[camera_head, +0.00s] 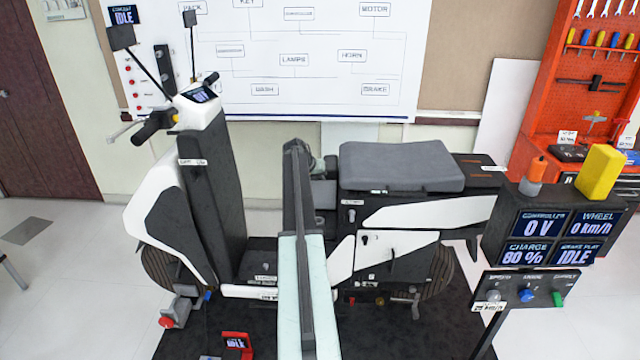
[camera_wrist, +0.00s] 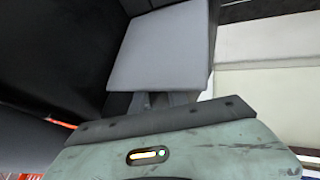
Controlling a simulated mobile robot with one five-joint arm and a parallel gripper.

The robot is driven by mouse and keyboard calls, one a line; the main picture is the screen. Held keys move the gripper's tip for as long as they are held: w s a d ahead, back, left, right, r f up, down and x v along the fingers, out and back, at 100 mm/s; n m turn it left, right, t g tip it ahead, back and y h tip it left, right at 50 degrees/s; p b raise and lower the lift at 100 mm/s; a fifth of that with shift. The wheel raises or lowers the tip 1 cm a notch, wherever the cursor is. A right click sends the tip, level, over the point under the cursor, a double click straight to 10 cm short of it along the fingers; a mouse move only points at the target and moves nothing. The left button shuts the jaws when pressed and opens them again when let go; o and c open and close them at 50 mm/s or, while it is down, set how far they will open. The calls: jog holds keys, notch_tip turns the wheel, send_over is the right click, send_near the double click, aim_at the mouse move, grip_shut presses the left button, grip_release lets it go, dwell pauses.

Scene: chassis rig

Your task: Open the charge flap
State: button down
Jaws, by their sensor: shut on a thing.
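An electric scooter stands in the middle of the head view, with its seat (camera_head: 400,165) to the right of my arm. A small grey panel (camera_head: 322,193) at the front of the seat base, beside my arm's end, appears to be the charge flap. In the wrist view, a flat grey square panel (camera_wrist: 160,50) fills the upper middle, its lower edge at my gripper (camera_wrist: 168,100). My gripper is shut on what looks like this panel's edge; the fingertips are mostly hidden behind the dark bar of my wrist. In the head view my arm hides the grip itself.
The scooter's steering column (camera_head: 210,185) and handlebar (camera_head: 150,130) stand left of my arm. A display stand (camera_head: 520,285) with switches is at the right front; its screen reads charge 80 %. A red tool rack (camera_head: 580,100) is behind it. Bare floor lies at far left.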

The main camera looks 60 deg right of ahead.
jog(key=shift+w, duration=0.15)
jog(key=c, duration=1.6)
grip_release()
jog(key=shift+o, duration=1.3)
jog(key=shift+w+f, duration=0.1)
jog(key=shift+f, duration=0.1)
jog(key=p+v, duration=0.6)
jog(key=v, duration=0.1)
jog(key=shift+r, duration=0.35)
jog(key=shift+a+r+p, duration=0.2)
jog(key=shift+p, duration=0.15)
jog(key=shift+f, duration=0.15)
